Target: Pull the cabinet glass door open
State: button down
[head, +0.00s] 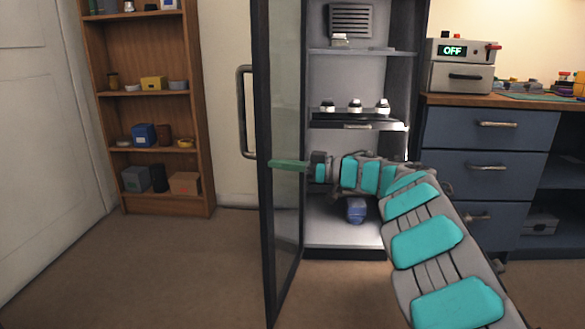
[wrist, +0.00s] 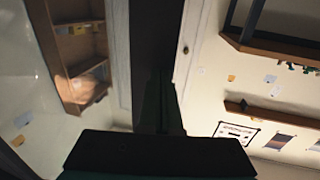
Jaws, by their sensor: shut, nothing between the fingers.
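The cabinet glass door (head: 285,90) stands swung wide open toward me, with a dark frame and a dark bar handle (head: 241,112) on its left, outer side. The open cabinet (head: 340,225) shows its shelves to the right of the door. My gripper (head: 289,165) is shut and empty, its green fingers at the inner face of the door near the frame, below mid-height. I cannot tell whether the fingertips touch the door. In the wrist view, the dark door frame (wrist: 157,50) rises just beyond the dark fingers.
Inside the cabinet are several small lens parts (head: 355,106) on a shelf and a blue item (head: 356,210) at the bottom. A wooden bookshelf (head: 148,95) stands at the left. Blue drawers (head: 475,160) stand at the right under an oven-like box (head: 462,68). Floor left of the door is clear.

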jog(key=shift+a, duration=0.3)
